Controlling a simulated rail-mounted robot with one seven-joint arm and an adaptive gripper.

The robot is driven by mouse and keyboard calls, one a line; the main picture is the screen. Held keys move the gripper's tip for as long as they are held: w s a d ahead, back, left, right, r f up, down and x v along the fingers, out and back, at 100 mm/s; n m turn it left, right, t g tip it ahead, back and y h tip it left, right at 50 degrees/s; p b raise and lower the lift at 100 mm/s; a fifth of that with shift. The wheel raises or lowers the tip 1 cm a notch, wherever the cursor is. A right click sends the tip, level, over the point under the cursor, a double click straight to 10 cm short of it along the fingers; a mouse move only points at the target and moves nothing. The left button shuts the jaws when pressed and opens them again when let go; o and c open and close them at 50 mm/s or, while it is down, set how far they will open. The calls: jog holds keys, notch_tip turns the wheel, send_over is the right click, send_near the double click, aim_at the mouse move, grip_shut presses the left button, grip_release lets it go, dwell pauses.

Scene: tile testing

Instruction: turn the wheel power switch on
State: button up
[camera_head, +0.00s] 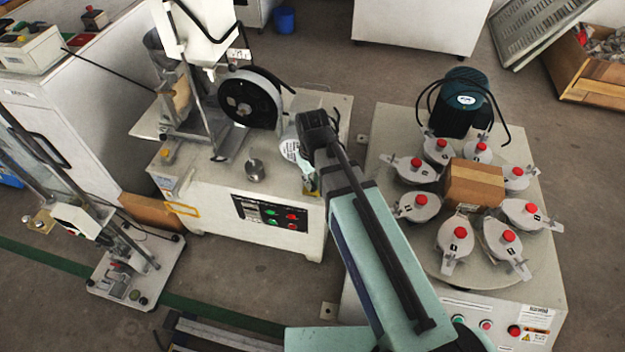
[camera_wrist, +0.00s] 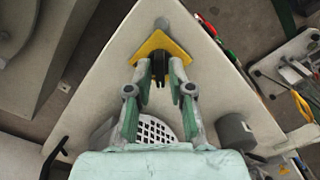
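The wheel power switch is a dark knob (camera_wrist: 160,66) on a yellow square plate (camera_wrist: 160,42), near a corner of the machine's pale top in the wrist view. My gripper (camera_wrist: 160,80) is over it, with one green-padded finger on each side of the knob. The fingers are apart, with gaps showing beside the knob; whether either tip touches it I cannot tell. The black wheel (camera_head: 250,98) stands upright behind.
A control panel (camera_head: 270,214) with green and red buttons is on the machine's front. A metal cylinder (camera_head: 255,170) and a perforated drain (camera_wrist: 156,132) are close to my gripper. To the right stands a table (camera_head: 385,150) with red-knobbed holders and a cardboard box (camera_head: 474,183).

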jog(key=shift+r+m+p, duration=0.1)
jog(key=shift+m+p, duration=0.2)
jog(key=shift+p, duration=0.15)
grip_shut()
jog(key=shift+p, duration=0.3)
jog(key=m+p, duration=0.3)
jog(key=shift+r, duration=0.15)
jog(key=m+p, duration=0.4)
jog(key=shift+m, duration=0.4)
jog(key=m+p, duration=0.3)
jog(key=m, duration=0.1)
jog(key=shift+m, duration=0.3)
jog(key=m, duration=0.1)
jog(key=m+p, duration=0.1)
jog(key=m, duration=0.1)
jog(key=m+p, duration=0.1)
jog(key=shift+f+m, duration=0.25)
jog(key=shift+m, duration=0.15)
